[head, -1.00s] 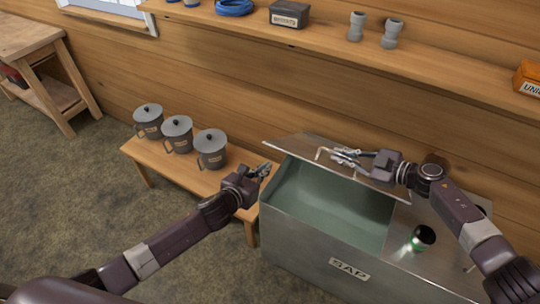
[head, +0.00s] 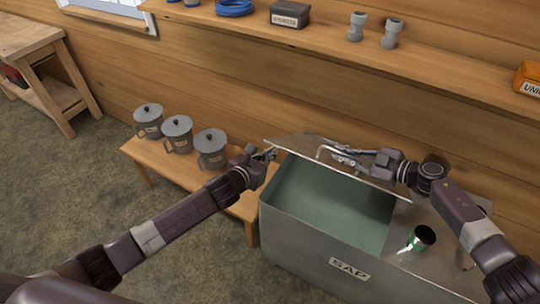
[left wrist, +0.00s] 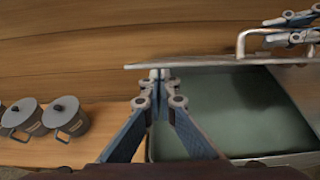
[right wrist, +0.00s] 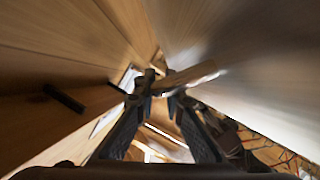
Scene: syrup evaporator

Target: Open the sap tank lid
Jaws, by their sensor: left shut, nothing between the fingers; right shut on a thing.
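The sap tank (head: 310,235), a metal box labelled SAP, stands at the lower right with its greenish inside showing. Its lid (head: 300,145) is raised at the back, tilted up from the opening. The lid's bent handle (head: 320,152) is in the jaws of my right gripper (head: 345,155), which is shut on it; in the right wrist view the handle (right wrist: 190,78) crosses the fingertips. My left gripper (head: 268,154) is shut and empty near the lid's left end. In the left wrist view its closed fingertips (left wrist: 160,75) are in front of the lid's edge (left wrist: 200,65).
Several lidded grey pots (head: 178,135) stand on a low bench (head: 150,165) left of the tank. A wall shelf (head: 440,70) runs above.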

